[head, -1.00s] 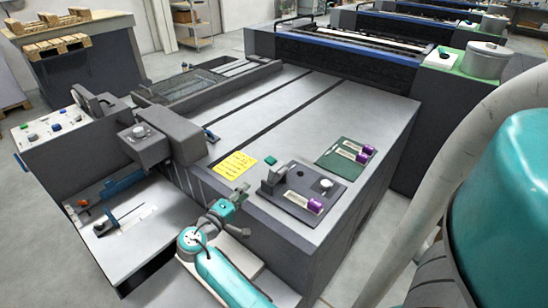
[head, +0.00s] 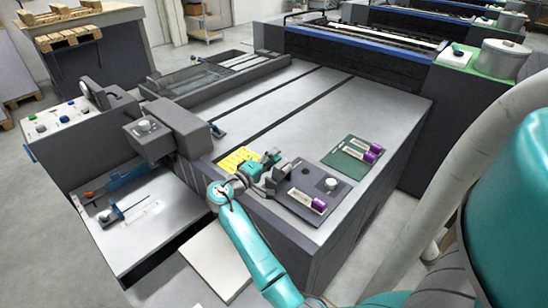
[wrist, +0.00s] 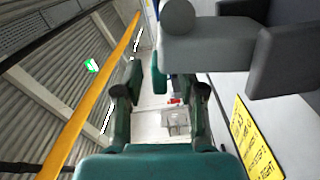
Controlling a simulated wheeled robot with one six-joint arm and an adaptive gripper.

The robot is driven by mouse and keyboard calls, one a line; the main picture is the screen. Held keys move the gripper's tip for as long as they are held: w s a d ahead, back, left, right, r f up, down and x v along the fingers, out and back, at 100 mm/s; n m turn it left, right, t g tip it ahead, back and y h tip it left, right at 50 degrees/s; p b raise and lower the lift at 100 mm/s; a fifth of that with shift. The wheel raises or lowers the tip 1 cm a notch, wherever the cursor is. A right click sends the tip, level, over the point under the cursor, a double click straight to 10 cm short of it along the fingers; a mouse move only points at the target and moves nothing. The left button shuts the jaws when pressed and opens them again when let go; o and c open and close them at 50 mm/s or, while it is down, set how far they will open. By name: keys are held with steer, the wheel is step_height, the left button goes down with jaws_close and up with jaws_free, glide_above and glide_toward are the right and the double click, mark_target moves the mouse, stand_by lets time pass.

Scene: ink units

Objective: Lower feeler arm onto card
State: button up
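A dark grey block (head: 281,171) stands on the left end of a dark plate (head: 325,188) on the grey unit's top; I take its raised part for the feeler arm. My gripper (head: 268,162) is right beside it, partly covering it in the head view. In the wrist view my gripper (wrist: 164,82) has its dark fingers apart. A green tab (wrist: 158,78) shows between the fingertips, with gaps at both sides. The grey block (wrist: 200,50) fills the upper right there. A pale card-like strip with a purple end (head: 307,200) lies on the plate's front part.
A yellow printed sheet (head: 236,160) lies left of my gripper; it also shows in the wrist view (wrist: 254,140). A knob (head: 330,184) sits on the dark plate.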

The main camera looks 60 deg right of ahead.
steer(key=shift+s+d, duration=0.1)
steer(key=shift+d, duration=0.35)
jaws_close()
